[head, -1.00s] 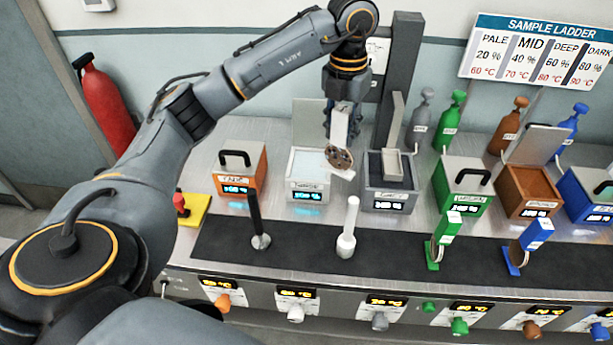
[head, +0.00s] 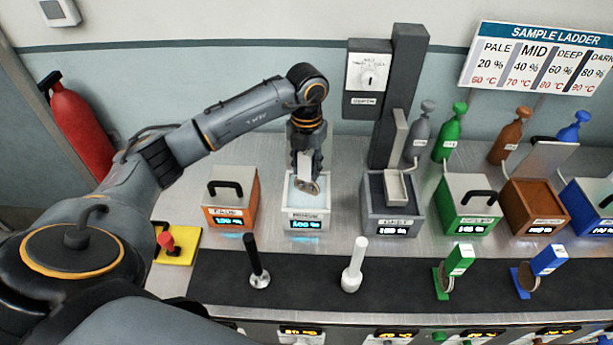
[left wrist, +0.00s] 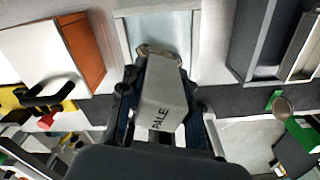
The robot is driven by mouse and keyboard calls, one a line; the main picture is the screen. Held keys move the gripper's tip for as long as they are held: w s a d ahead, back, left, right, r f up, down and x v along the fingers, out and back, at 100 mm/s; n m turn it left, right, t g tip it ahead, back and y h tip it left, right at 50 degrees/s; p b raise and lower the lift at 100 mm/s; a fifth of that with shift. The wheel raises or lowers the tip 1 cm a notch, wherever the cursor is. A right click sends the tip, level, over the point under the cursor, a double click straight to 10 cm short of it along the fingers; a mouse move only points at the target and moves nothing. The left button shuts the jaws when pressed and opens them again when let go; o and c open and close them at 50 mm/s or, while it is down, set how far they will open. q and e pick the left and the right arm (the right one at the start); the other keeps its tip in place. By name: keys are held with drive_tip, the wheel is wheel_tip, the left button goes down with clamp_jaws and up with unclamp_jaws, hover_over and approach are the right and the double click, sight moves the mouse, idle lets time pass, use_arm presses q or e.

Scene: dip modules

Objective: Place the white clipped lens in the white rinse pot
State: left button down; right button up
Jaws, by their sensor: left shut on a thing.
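My left gripper (head: 306,148) is shut on the white clipped lens (head: 305,162), holding it by its white block-like clip, with the round brownish lens hanging below. In the left wrist view the clip (left wrist: 163,100) reads PALE and sits between the fingers. The white rinse pot (head: 306,215) stands open, with pale liquid inside and a lit display on its front. The lens is over the pot's opening in the head view. I cannot tell whether it touches the liquid. In the left wrist view the pot (left wrist: 207,45) lies just beyond the lens. My right gripper is not in view.
An orange lidded pot (head: 230,200) stands left of the white pot and a grey pot (head: 378,215) with a tray right of it. Green (head: 465,205) and brown (head: 530,205) pots stand farther right. A white post (head: 355,265) stands on the dark mat in front.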

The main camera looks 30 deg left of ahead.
sight(307, 180)
use_arm(q)
drive_tip(key=shift+f, duration=0.7)
wheel_tip(307, 180, down, 3)
drive_tip(key=shift+d+f+p, duration=0.1)
drive_tip(key=shift+p, duration=0.6)
drive_tip(key=shift+f, duration=0.5)
drive_tip(key=c, duration=0.9)
unclamp_jaws()
drive_tip(key=shift+c, duration=0.2)
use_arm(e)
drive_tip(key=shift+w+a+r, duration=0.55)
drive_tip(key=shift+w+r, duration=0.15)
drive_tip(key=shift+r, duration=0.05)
use_arm(q)
drive_tip(key=shift+r, duration=0.1)
